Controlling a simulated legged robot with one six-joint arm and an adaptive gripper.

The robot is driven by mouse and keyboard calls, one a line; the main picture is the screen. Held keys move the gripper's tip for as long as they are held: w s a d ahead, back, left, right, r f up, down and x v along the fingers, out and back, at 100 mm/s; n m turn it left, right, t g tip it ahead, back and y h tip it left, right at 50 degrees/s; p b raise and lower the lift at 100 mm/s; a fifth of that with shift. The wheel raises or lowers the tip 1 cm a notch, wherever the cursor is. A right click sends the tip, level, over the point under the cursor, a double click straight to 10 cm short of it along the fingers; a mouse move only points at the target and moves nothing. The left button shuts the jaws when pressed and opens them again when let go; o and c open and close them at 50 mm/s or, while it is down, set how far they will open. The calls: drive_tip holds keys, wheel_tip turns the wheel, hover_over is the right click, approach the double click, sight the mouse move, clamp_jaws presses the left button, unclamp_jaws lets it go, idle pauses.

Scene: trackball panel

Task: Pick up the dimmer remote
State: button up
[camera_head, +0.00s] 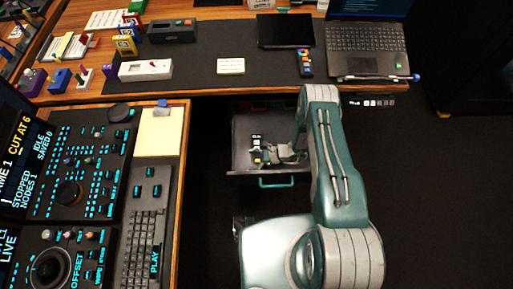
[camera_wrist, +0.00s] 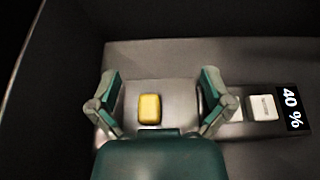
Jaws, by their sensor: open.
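What looks like the dimmer remote (camera_wrist: 263,108) lies in an open drawer. In the wrist view it has a black "40 %" display at the right, pale buttons and a yellow button (camera_wrist: 150,108). The head view shows it small (camera_head: 257,143), and its body outline is hard to make out. My gripper (camera_wrist: 160,92) is open, one finger on each side of the yellow button. The right finger hides part of the stretch between the yellow and pale buttons. In the head view my gripper (camera_head: 282,153) is inside the drawer, beside the remote.
The drawer (camera_head: 240,125) has dark walls and a teal handle (camera_head: 277,183) at its front. The desk above holds a multicoloured remote (camera_head: 304,62), a laptop (camera_head: 368,48) and a black tablet (camera_head: 285,31). A control console (camera_head: 70,160) stands at the left.

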drive_tip(key=c, duration=1)
